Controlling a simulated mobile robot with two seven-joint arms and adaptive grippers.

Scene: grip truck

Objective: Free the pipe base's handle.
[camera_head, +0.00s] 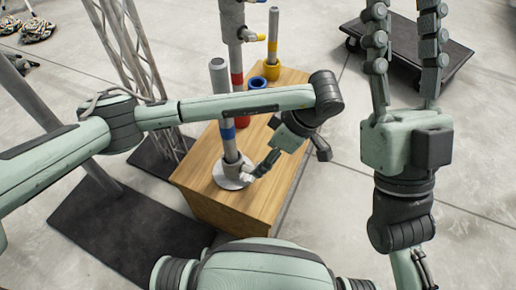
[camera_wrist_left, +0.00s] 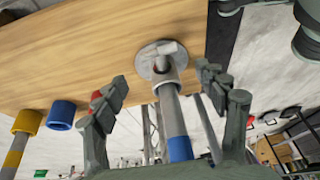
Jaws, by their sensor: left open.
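The pipe base (camera_head: 229,182) is a grey round flange on the wooden box top, with an upright grey pipe (camera_head: 219,80) with a blue band in it. In the left wrist view the flange (camera_wrist_left: 150,53) and the blue-banded pipe (camera_wrist_left: 166,101) show between my fingers. A short grey handle (camera_wrist_left: 160,66) seems to stick out at the socket; its exact state is too small to tell. My left gripper (camera_head: 294,158) is open, beside the base on its right, not visibly touching it. My right gripper (camera_head: 404,6) is open and empty, pointing up at the right.
The wooden box (camera_head: 205,204) also carries a yellow-banded pipe (camera_head: 272,38), a blue ring (camera_head: 271,70) and a taller red-banded pipe (camera_head: 233,40) farther back. A dark platform cart (camera_head: 455,60) stands at the back right. A metal truss (camera_head: 135,50) stands left.

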